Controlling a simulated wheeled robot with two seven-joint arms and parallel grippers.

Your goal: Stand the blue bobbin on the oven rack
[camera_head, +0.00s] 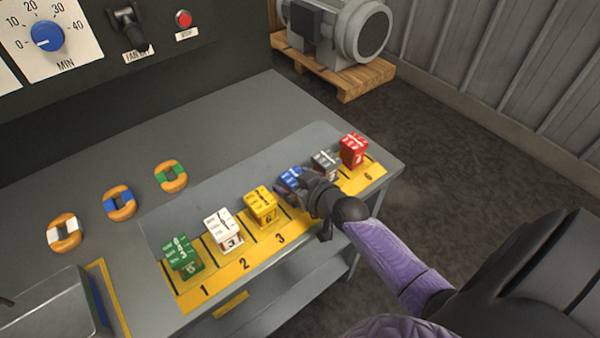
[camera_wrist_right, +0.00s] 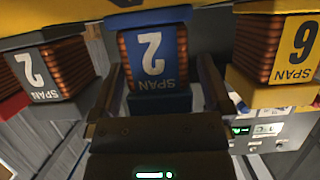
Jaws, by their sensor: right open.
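The blue bobbin (camera_head: 290,177) stands in the row of bobbins on the yellow numbered strip, between the yellow and grey ones. In the right wrist view the blue bobbin (camera_wrist_right: 158,62) shows a white 2 and SPAN, with copper-coloured windings at its sides. My right gripper (camera_head: 303,188) is at the blue bobbin and partly covers it in the head view. Its open fingers (camera_wrist_right: 161,88) lie on either side of the bobbin, with gaps visible. I cannot make out an oven rack for certain. My left gripper is not in view.
Close neighbours are the yellow bobbin (camera_head: 260,205) and grey bobbin (camera_head: 324,161); the red (camera_head: 353,150), white (camera_head: 223,229) and green (camera_head: 182,256) bobbins share the row. Three orange rings (camera_head: 120,203) lie behind on the table. A metal tray-like box (camera_head: 50,308) is at lower left.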

